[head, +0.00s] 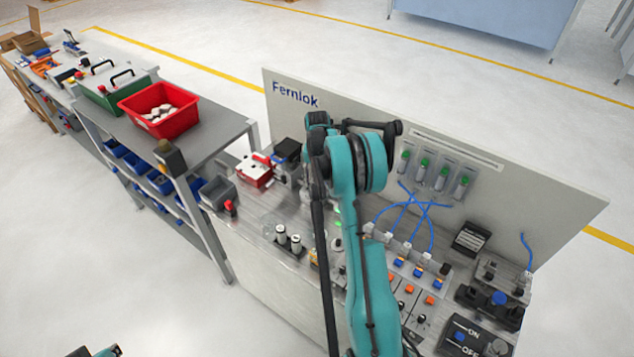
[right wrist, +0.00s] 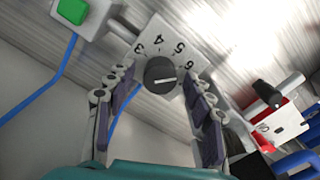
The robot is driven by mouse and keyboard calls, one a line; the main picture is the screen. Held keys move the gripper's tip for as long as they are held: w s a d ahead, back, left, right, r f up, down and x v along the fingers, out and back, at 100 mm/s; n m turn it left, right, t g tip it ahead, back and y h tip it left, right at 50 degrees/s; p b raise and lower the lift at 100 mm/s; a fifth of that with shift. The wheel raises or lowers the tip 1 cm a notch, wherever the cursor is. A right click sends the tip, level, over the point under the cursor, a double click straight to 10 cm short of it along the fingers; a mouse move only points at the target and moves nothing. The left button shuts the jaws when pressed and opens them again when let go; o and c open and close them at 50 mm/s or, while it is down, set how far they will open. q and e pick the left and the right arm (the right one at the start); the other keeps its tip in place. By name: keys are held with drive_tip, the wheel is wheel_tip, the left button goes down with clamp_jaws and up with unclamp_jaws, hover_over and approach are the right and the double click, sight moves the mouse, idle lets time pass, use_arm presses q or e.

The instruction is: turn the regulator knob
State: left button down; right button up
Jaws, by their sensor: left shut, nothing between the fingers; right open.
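The regulator knob (right wrist: 161,74) is a round dark knob with a white pointer line, on a pale plate (right wrist: 155,35) with printed numbers, 3 to 6 visible. In the right wrist view, the line lies nearly level. My right gripper (right wrist: 157,90) is open, its fingers on either side of the knob; I cannot tell whether they touch it. In the head view my teal right arm covers the middle of the bench, and I cannot make out the knob or the right fingertips. My left gripper (head: 108,351) shows only partly at the bottom left edge, shut and empty, far from the bench.
A red and white device (head: 255,170) stands left of my right arm; a green button (right wrist: 73,11) is near the knob. Blue hoses (head: 403,210), fittings and an ON/OFF box (head: 468,338) crowd the right side. A panel (head: 560,205) stands behind. A red bin (head: 160,108) is on the side rack.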

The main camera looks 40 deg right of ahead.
sight(317, 182)
drive_tip(key=c, duration=1.2)
drive_tip(key=shift+o, duration=0.2)
drive_tip(key=shift+f+n+b, duration=0.15)
drive_tip(key=shift+n+b, duration=0.2)
drive_tip(key=shift+n, duration=0.05)
drive_tip(key=o, duration=1.2)
drive_tip(key=shift+c, duration=0.2)
wheel_tip(317, 182, up, 12)
